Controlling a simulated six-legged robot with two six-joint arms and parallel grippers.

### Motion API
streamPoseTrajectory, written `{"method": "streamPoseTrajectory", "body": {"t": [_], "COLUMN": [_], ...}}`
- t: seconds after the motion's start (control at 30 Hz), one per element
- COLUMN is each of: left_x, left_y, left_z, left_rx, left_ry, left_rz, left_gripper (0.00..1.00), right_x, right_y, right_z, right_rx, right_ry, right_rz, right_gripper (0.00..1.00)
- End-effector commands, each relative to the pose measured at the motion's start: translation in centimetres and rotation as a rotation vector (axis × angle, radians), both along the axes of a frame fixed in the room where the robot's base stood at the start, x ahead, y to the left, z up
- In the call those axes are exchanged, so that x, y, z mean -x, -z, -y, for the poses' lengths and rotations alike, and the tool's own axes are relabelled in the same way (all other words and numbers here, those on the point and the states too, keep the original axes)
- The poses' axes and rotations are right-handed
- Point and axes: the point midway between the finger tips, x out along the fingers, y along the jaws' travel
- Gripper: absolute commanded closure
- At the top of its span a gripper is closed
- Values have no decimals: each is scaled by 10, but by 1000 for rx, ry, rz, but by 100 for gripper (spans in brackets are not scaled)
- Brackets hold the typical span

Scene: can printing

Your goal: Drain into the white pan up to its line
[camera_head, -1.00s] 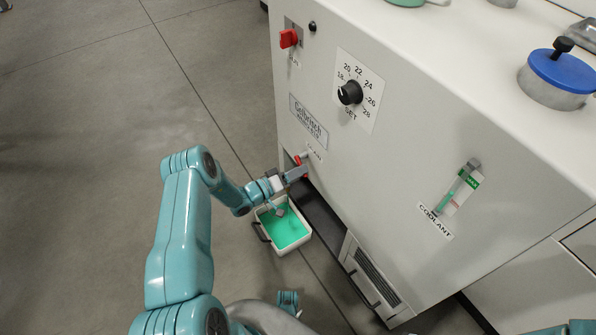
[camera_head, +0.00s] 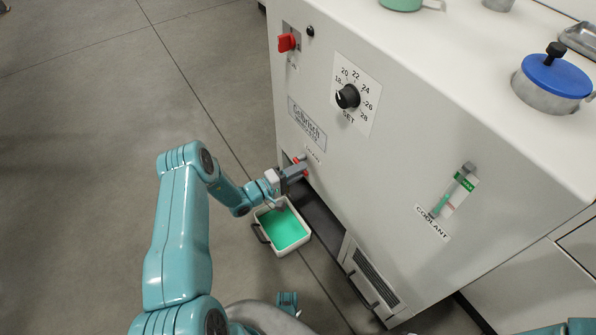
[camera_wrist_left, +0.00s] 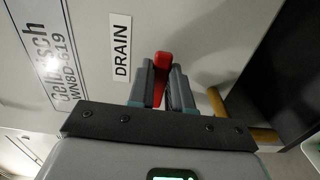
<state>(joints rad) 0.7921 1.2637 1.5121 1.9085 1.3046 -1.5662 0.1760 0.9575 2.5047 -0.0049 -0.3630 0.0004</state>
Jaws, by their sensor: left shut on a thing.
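The white pan (camera_head: 304,240) stands on the floor against the machine's front, below the drain. Green liquid (camera_head: 281,228) covers its bottom; I cannot make out the line inside it. My left gripper (camera_head: 297,170) is at the drain opening above the pan. In the left wrist view its fingers (camera_wrist_left: 161,88) are shut on the red drain handle (camera_wrist_left: 162,64), beside the DRAIN label (camera_wrist_left: 120,47). The red handle is mostly hidden by the gripper in the head view. A brass pipe (camera_wrist_left: 217,103) shows to the right of the fingers.
The machine (camera_head: 400,150) carries a red switch (camera_head: 286,42), a black dial (camera_head: 347,96) and a coolant gauge (camera_head: 454,191). A blue-lidded pot (camera_head: 556,75) stands on top. A low vent (camera_head: 371,277) is right of the pan. Floor at left is clear.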

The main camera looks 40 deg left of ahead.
Motion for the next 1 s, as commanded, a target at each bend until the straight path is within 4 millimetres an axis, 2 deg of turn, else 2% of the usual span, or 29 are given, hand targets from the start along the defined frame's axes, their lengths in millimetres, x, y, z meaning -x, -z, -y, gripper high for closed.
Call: {"method": "streamPoseTrajectory", "body": {"t": [0.57,0.6,0.63,0.67,1.0], "left_x": [0,0,0,0,4], "left_y": [-2,-2,-2,-2,-2], "left_z": [-2,-2,-2,-2,-3], "left_rx": [33,33,32,31,31], "left_ry": [-4,-4,-4,-4,-3], "left_rz": [-12,-12,-12,-13,-14], "left_gripper": [100,68,58,55,55], "right_x": [0,0,0,0,0], "right_y": [0,0,0,0,-2], "right_z": [0,0,0,0,0], "right_rx": [0,0,0,0,0], "right_ry": [0,0,0,0,0], "right_rz": [0,0,0,0,0], "right_gripper": [57,57,57,57,57]}}
